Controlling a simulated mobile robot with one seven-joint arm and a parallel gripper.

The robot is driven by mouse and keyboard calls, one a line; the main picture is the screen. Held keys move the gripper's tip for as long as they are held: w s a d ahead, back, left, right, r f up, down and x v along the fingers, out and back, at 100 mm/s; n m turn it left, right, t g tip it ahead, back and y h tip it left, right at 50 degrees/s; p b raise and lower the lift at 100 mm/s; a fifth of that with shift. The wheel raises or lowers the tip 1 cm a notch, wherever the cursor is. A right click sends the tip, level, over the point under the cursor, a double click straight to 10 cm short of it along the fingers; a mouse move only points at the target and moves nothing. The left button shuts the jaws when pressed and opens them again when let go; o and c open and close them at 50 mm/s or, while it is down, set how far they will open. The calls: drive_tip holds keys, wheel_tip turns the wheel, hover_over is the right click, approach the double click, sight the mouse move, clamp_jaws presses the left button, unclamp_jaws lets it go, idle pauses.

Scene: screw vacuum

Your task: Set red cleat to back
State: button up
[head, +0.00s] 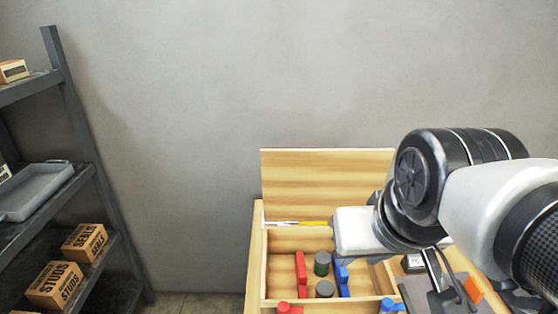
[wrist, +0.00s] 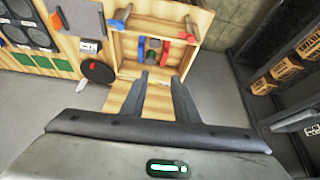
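A red upright bar (head: 301,273) stands inside the wooden box (head: 277,240), left of two dark round pieces and a blue bar. A second red piece (head: 288,308) sits at the front left rim, cut by the bottom of the head view. I cannot tell which red part is the cleat. In the wrist view the red bar (wrist: 164,47) lies beyond my fingertips, and a red piece (wrist: 191,38) is on the box rim to its right. My gripper (wrist: 160,76) is open and empty, apart from the red parts. Its fingers are hidden in the head view.
A blue bar (head: 342,278) and a grey-green cylinder (head: 322,263) stand in the box. A yellow-handled tool (head: 300,223) lies along its back. The raised wooden panel (head: 325,172) rises behind. A dark shelf (head: 75,130) with cartons stands at left, with floor between.

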drive_tip(key=shift+o, duration=1.4)
drive_tip(key=g+b, duration=0.6)
drive_tip(key=b, duration=0.6)
hover_over(302, 270)
wheel_tip(302, 270, down, 23)
wheel_tip(302, 270, down, 18)
drive_tip(key=shift+r+b, duration=0.25)
drive_tip(key=shift+b, duration=0.4)
drive_tip(key=shift+d, duration=0.1)
clamp_jaws()
